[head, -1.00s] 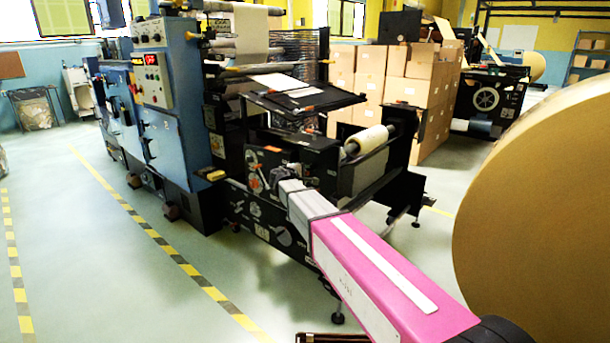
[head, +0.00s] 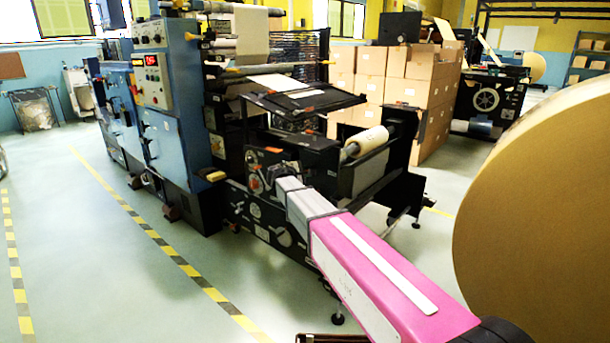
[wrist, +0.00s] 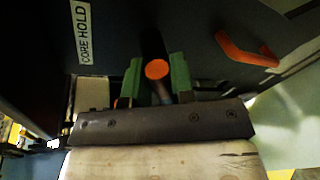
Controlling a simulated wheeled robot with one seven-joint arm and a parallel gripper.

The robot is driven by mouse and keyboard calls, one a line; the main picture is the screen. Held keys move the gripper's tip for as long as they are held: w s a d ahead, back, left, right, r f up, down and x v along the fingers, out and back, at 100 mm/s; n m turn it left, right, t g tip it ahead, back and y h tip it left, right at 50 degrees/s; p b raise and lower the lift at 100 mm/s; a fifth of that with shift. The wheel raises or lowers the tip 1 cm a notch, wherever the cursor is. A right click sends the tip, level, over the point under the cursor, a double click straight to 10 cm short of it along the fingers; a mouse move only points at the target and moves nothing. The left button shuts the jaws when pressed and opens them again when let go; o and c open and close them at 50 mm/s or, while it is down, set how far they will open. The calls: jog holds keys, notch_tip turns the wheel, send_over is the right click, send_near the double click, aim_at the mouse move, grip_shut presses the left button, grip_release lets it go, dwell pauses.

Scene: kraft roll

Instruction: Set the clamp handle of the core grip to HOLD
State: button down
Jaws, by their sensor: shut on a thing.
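The clamp handle (wrist: 157,69) shows in the wrist view as a dark bar with a round orange end. My gripper (wrist: 157,82) has its two green fingers on either side of this handle and is shut on it. The label CORE HOLD (wrist: 85,32) is on the dark panel to the upper left of the handle; its text runs sideways. In the head view my arm reaches the side of the black machine (head: 262,215), and my own wrist hides the fingers and the gripped handle.
A second orange handle (wrist: 247,50) is on the panel right of my gripper. A pale roll (head: 368,141) sits on the machine's shaft. A large kraft roll (head: 545,205) stands close at the right. The floor (head: 110,275) at the left is clear.

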jog(key=n, duration=0.1)
jog(key=n+h, duration=0.1)
jog(key=n+g, duration=0.1)
jog(key=n, duration=0.1)
jog(key=shift+w+a+r, duration=0.15)
jog(key=shift+a+r, duration=0.05)
jog(key=shift+a, duration=0.1)
jog(key=n, duration=0.1)
jog(key=n+h, duration=0.1)
jog(key=n, duration=0.1)
jog(key=n+h, duration=0.1)
jog(key=n, duration=0.1)
jog(key=shift+w+a+r+g, duration=0.15)
jog(key=shift+w+a+g, duration=0.15)
jog(key=shift+g, duration=0.1)
jog(key=c, duration=1)
grip_release()
jog(key=shift+r, duration=0.1)
jog(key=shift+c, duration=0.2)
jog(key=shift+a, duration=0.15)
jog(key=v, duration=1)
jog(key=shift+s+a, duration=0.25)
